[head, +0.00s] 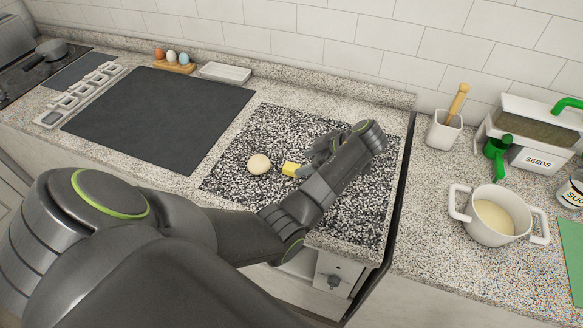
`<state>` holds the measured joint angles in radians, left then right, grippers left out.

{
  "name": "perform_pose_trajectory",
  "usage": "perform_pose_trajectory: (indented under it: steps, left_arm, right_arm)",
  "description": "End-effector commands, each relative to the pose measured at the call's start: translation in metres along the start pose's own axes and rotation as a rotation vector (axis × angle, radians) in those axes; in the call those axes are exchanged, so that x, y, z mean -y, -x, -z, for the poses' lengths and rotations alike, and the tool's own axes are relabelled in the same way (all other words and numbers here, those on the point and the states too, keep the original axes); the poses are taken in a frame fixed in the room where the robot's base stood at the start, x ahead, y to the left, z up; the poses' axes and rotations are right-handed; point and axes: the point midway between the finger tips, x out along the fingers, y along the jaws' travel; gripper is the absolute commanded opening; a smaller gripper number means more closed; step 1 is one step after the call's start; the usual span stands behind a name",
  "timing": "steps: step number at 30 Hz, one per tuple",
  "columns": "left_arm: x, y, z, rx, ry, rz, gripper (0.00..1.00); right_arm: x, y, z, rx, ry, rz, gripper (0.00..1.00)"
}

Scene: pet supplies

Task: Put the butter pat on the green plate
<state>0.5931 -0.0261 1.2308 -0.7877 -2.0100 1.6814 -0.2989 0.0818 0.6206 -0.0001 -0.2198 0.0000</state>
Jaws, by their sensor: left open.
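A small yellow butter pat (290,169) lies on the black-and-white speckled board, just right of a pale round ball. My left arm reaches across the board from the left, and my left gripper (312,160) is open close to the right side of the butter pat. The arm partly hides the board, and I cannot tell if the fingers touch the butter. A flat green piece (572,255) at the right edge is cut off by the frame; I cannot tell if it is the green plate. My right gripper is not in view.
The pale ball (259,163) sits beside the butter. Right of the speckled board (235,184) stand a white pot (487,233), a utensil cup (444,131) and a seeds bin (537,158). A dark mat (160,110), egg holder (174,67) and white dish (225,73) are at left.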

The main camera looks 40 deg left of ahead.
Motion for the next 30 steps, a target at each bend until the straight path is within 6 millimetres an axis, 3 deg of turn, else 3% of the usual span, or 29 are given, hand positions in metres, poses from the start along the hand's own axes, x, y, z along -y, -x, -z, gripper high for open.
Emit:
perform_pose_trajectory:
  steps: [10,18,30]
  left_arm:
    - [0.001,-0.046,0.000,-0.002,0.001,0.001,0.55]
    - [0.001,-0.049,0.002,0.001,0.000,-0.001,0.55]
    - [0.001,-0.049,0.002,0.000,0.000,0.000,0.04]
  right_arm:
    - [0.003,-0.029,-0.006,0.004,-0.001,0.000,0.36]
    - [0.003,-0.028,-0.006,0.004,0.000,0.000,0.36]
    - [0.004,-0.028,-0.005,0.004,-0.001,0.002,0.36]
